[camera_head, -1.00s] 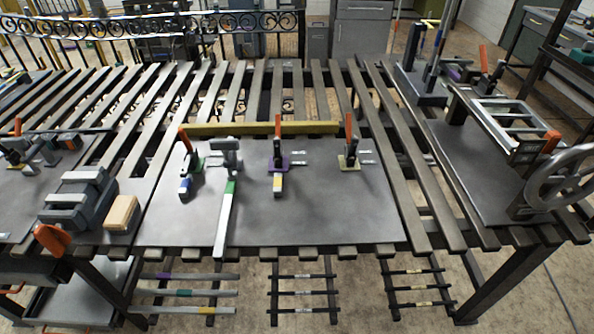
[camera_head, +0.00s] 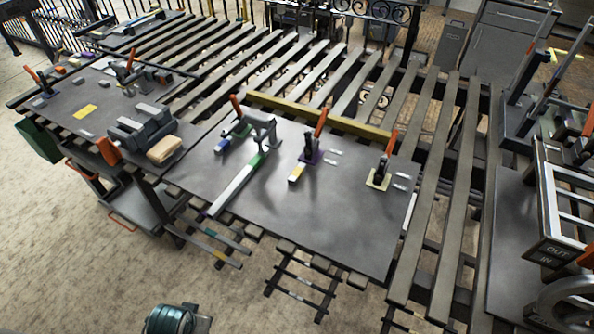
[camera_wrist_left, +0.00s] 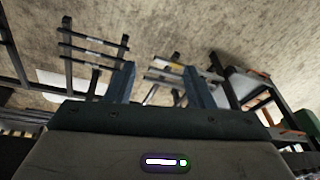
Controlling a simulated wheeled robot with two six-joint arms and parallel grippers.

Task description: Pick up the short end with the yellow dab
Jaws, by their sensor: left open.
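A short bar end with a yellow dab (camera_head: 296,173) lies on the grey plate (camera_head: 330,225) at the foot of the clamp with the purple base (camera_head: 311,150). A short end with a blue dab (camera_head: 222,145) and a long bar with a green dab (camera_head: 240,184) lie to its left. My left gripper (camera_wrist_left: 158,68) is open in the left wrist view, its two blue-grey fingers apart with nothing between them. It points toward the racks and floor, and the yellow-dabbed short end cannot be made out there. My right gripper is not in view.
A clamp with a yellow base (camera_head: 380,176) stands to the right. A vise (camera_head: 143,131) with a wooden block (camera_head: 164,149) sits at the left. A yellow beam (camera_head: 318,116) runs behind the clamps. Marked bars (camera_head: 225,243) lie on a rack below. The plate's front right is clear.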

